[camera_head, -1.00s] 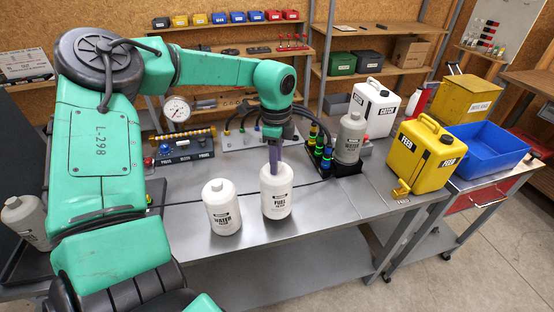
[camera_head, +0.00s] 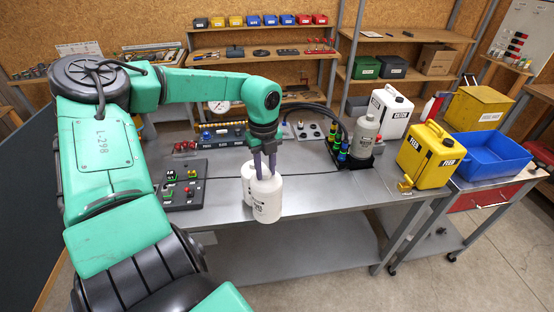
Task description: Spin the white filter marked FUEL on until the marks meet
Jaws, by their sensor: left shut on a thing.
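The white FUEL filter (camera_head: 267,201) is in my left gripper (camera_head: 265,172), whose fingers are shut on its narrow neck from above. The filter hangs upright at the table's front edge, and its base overlaps that edge in the picture. Its label is turned partly to the left and cannot be read now. The white WATER filter (camera_head: 247,177) stands close behind it, mostly hidden; I cannot tell whether they touch. My right gripper is not in view. No meeting marks can be made out.
A grey-white bottle (camera_head: 366,132) stands in a black holder beside coloured fittings. A yellow FEED can (camera_head: 428,157), a white CATCH can (camera_head: 388,112) and a blue bin (camera_head: 488,156) are at right. A black button panel (camera_head: 184,186) lies at left. The metal table (camera_head: 325,190) is clear right of the filter.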

